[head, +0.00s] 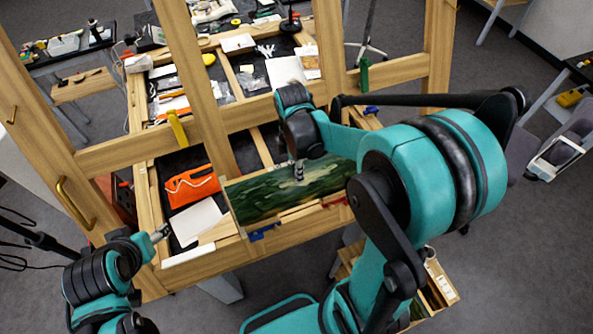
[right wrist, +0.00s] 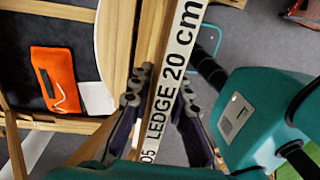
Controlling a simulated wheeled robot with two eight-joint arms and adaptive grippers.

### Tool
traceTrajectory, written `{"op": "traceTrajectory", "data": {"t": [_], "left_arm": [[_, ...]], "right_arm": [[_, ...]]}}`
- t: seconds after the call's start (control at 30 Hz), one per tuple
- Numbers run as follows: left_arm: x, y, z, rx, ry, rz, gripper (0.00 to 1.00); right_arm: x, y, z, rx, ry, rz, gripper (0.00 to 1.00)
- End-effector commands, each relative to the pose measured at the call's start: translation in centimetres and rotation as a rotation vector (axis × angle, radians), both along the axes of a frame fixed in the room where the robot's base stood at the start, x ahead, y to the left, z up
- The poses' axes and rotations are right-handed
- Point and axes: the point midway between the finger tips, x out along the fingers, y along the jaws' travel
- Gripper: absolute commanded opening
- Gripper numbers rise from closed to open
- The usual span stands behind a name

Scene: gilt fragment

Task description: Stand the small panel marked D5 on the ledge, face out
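The small panel (head: 262,198) has a dark green landscape on its face and stands at the wooden ledge (head: 298,212), face toward the head camera. A white strip marked "D5 LEDGE 20 cm" (right wrist: 172,100) runs along it in the right wrist view. My right gripper (head: 298,170) is at the panel's top edge, one finger in front of the painted face. In the right wrist view its fingers (right wrist: 163,97) lie close on both sides of the strip and look shut on it. My left gripper (head: 162,233) is at lower left, apart from the panel; its opening is unclear.
A blue clip (head: 262,232) and a red clip (head: 336,200) sit at the ledge. Wooden easel posts (head: 190,70) and a crossbar (head: 125,152) stand around. An orange pouch (head: 192,187) and a white sheet (head: 196,222) lie left of the panel. Tools crowd the table behind.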

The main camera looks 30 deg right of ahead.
Motion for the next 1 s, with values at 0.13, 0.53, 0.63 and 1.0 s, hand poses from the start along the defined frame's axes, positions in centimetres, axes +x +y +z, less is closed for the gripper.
{"op": "traceTrajectory", "data": {"t": [0.13,0.53,0.63,1.0], "left_arm": [[0.0,0.0,0.0,0.000,0.000,0.000,0.60],[0.0,0.0,0.0,0.000,0.000,0.000,0.60],[0.0,0.0,0.0,0.000,0.000,0.000,0.60],[0.0,0.0,0.0,0.000,0.000,0.000,0.60]], "right_arm": [[0.0,0.0,0.0,0.000,0.000,0.000,0.37],[0.1,0.0,0.9,0.000,0.000,0.000,0.37],[0.3,0.0,2.4,0.000,0.000,0.000,0.37],[1.1,-0.1,10.0,0.000,0.000,0.000,0.37]]}}
